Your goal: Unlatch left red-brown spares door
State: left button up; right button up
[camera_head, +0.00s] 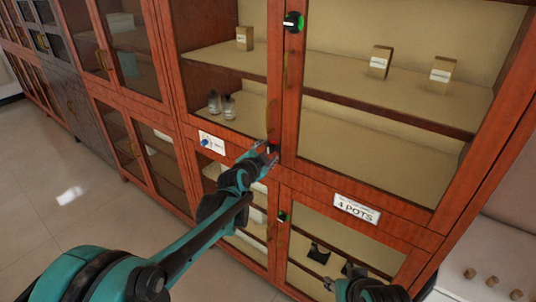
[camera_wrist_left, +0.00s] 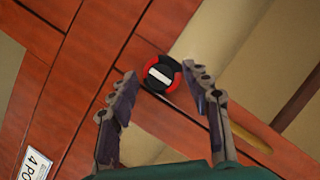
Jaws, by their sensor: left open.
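A red-brown cabinet with glass doors fills the head view. A round black latch knob with a white bar and a red ring (camera_wrist_left: 159,74) sits on the frame in the wrist view; in the head view the knob (camera_head: 272,148) is partly covered by my left gripper. The white bar lies tilted in the wrist view. My left gripper (camera_head: 268,156) is open, its two fingers on either side of the knob, with nothing held; the wrist view shows the gap between the fingertips (camera_wrist_left: 160,76). Part of my right arm shows at the bottom edge; its fingers are unclear.
Other knobs with green marks sit above (camera_head: 293,22) and below (camera_head: 283,216). A "4 POTS" label (camera_head: 356,209) is on the right; a smaller label (camera_head: 211,142) is on the left. Small boxes and glass jars (camera_head: 228,106) stand on shelves. Clear floor (camera_head: 60,190) lies left.

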pick_arm(q)
jog(key=shift+w+d+f, duration=0.1)
jog(key=shift+w+d, duration=0.1)
jog(key=shift+w, duration=0.3)
jog(key=shift+c, duration=0.4)
grip_shut()
